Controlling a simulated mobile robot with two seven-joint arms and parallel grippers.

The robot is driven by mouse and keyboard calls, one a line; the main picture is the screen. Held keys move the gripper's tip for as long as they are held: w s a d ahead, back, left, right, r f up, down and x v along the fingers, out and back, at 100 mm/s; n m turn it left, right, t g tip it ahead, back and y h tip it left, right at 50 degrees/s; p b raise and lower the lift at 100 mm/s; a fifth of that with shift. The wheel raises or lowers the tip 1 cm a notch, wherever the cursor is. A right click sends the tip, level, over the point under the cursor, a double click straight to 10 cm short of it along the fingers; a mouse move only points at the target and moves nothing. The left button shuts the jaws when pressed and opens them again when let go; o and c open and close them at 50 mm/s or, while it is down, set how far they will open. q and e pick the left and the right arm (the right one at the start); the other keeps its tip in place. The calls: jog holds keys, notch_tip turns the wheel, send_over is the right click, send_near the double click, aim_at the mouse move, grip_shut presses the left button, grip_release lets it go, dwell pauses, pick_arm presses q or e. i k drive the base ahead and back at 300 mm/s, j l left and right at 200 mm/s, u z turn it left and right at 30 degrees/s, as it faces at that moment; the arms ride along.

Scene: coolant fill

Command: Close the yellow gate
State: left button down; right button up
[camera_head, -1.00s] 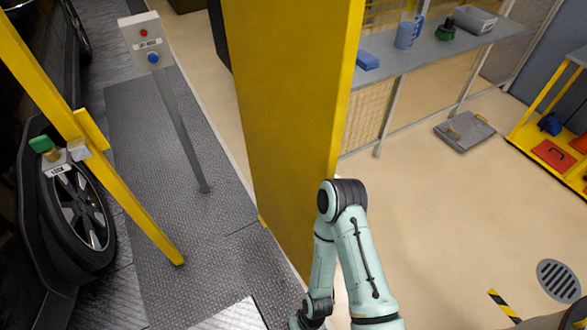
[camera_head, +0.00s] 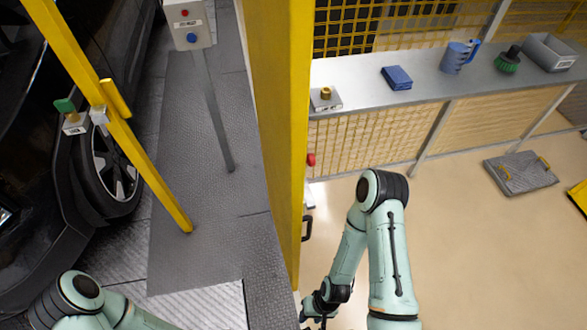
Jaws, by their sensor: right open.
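A tall yellow panel (camera_head: 270,120), which may be the gate, stands edge-on in the middle of the head view. A black handle (camera_head: 307,228) and a red knob (camera_head: 311,160) show at its right edge. A yellow post (camera_head: 135,150) with a yellow handle leans across the left; I cannot tell whether it belongs to the gate. My right gripper (camera_head: 320,314) is open, low in the picture, below the black handle and apart from it. Only part of my left arm shows at the lower left; its gripper is out of view.
A black car (camera_head: 60,190) stands at the left. A control box (camera_head: 188,24) on a grey pole stands left of the panel. A shelf (camera_head: 430,88) with a blue jug (camera_head: 457,57) runs along the mesh fence.

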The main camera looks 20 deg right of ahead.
aim_at(279, 33)
jog(key=l+u, duration=0.15)
jog(key=l, duration=0.95)
jog(key=l+u, duration=0.5)
jog(key=l, duration=0.25)
jog(key=k+l+z, duration=0.2)
jog(key=l, duration=0.25)
jog(key=i+j, duration=0.05)
